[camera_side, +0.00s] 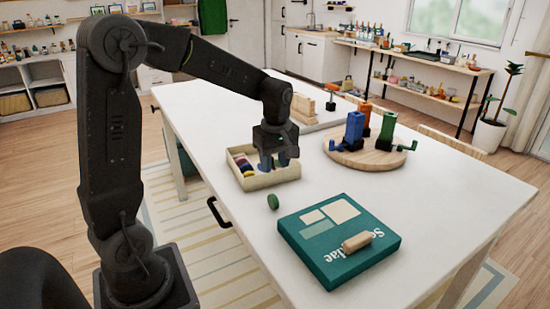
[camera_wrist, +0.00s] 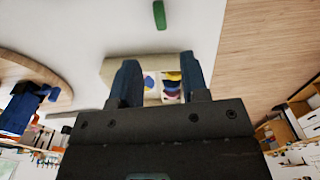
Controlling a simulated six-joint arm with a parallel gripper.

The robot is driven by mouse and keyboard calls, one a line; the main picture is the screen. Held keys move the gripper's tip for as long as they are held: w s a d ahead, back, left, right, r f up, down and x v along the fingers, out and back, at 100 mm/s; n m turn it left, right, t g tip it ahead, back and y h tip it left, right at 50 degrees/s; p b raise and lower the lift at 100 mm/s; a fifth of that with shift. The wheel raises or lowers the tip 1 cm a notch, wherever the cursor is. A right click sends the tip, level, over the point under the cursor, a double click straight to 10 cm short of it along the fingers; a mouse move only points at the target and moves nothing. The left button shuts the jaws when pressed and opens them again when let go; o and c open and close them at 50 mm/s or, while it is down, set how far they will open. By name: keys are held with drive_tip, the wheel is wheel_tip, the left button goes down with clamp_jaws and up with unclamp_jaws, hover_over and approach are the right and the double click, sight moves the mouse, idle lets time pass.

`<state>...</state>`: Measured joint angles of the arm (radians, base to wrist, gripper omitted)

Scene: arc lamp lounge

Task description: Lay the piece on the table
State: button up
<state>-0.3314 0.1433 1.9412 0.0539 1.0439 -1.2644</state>
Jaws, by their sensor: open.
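A green round piece (camera_side: 272,202) is on the white table, in front of a cream box (camera_side: 274,181). It seems to stand on its edge. In the wrist view the green piece (camera_wrist: 159,14) shows as a narrow bar at the top, beyond my fingertips. My gripper (camera_side: 279,162) is open and empty over the right part of the box, apart from the green piece. In the wrist view my gripper (camera_wrist: 160,72) has its two dark blue fingers spread, with the box and coloured pieces (camera_wrist: 172,86) behind them.
A teal book-like box (camera_side: 310,255) with a wooden peg (camera_side: 362,241) on top lies at the front. A round wooden board (camera_side: 368,159) with blue, orange and green devices stands to the right. Wooden blocks (camera_side: 306,106) stand behind. The table's right side is clear.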

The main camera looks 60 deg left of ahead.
drive_tip(key=s+d+r+m+t, duration=0.2)
drive_tip(key=s+d+r+m, duration=0.1)
drive_tip(key=s+d+m, duration=0.3)
drive_tip(key=s+d+r+m+t, duration=0.3)
drive_tip(key=s+d+m, duration=0.4)
drive_tip(key=m, duration=0.5)
drive_tip(key=s, duration=0.2)
drive_tip(key=shift+s+r+t+h, duration=0.3)
drive_tip(key=shift+s, duration=0.1)
